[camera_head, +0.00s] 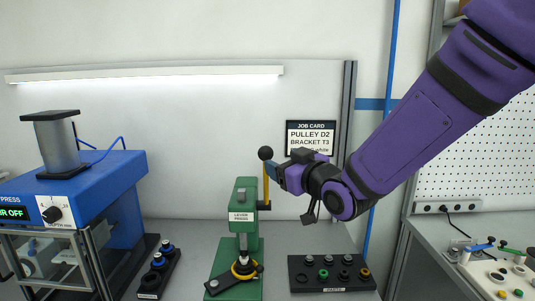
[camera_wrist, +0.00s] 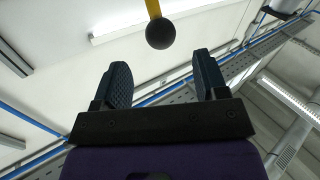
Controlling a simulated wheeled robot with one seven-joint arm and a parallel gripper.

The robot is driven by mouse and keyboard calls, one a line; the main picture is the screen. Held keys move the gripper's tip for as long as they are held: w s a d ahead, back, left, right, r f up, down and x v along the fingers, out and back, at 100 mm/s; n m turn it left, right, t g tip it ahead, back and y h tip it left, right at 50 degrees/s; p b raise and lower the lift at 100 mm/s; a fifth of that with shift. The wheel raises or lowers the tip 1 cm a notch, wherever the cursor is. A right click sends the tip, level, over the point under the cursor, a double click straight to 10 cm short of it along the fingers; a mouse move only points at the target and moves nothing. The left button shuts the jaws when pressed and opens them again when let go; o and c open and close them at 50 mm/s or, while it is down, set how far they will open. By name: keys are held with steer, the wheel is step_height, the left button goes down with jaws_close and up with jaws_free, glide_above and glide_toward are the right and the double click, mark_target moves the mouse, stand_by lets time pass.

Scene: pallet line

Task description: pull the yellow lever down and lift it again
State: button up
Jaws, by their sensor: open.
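The yellow lever (camera_head: 266,188) stands upright on the right side of the green lever press (camera_head: 246,199), with a black ball knob (camera_head: 265,153) at its top. In the wrist view the black knob (camera_wrist: 160,33) hangs at the top centre, with a short piece of yellow lever (camera_wrist: 153,8) above it. My gripper (camera_head: 272,171) is at the upper lever, just below the knob in the head view. In the wrist view my gripper (camera_wrist: 163,75) is open, its two dark fingers apart, and the knob lies beyond the fingertips, roughly between their lines. Whether a finger touches the lever cannot be told.
A black parts tray (camera_head: 331,288) sits right of the press, and a smaller black tray (camera_head: 150,284) sits left of it. A blue press machine (camera_head: 110,184) stands at the left. A job card (camera_head: 311,137) hangs behind my arm.

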mark_target(270, 156)
steer(key=x, duration=0.8)
steer(key=shift+w, duration=0.1)
steer(key=shift+c, duration=0.4)
